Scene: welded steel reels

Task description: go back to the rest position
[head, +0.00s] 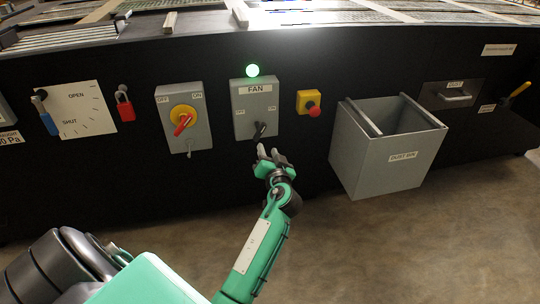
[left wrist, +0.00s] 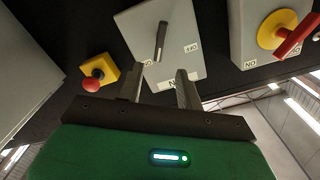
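My left gripper (head: 267,152) is just below the grey FAN switch box (head: 254,108) on the black panel. In the left wrist view its two fingers (left wrist: 160,78) stand apart with nothing between them. The black FAN switch handle (head: 260,129) is just above the fingertips; in the left wrist view the handle (left wrist: 161,41) shows beyond them, with no visible contact. A green lamp (head: 253,70) is lit above the box. My right gripper is not in view.
A red-and-yellow rotary switch (head: 183,122) is to the left. A red push button on yellow (head: 309,103) and a grey dust bin (head: 388,160) jutting from the panel are to the right. A red padlock (head: 125,106) hangs farther left. Floor (head: 340,245) in front is clear.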

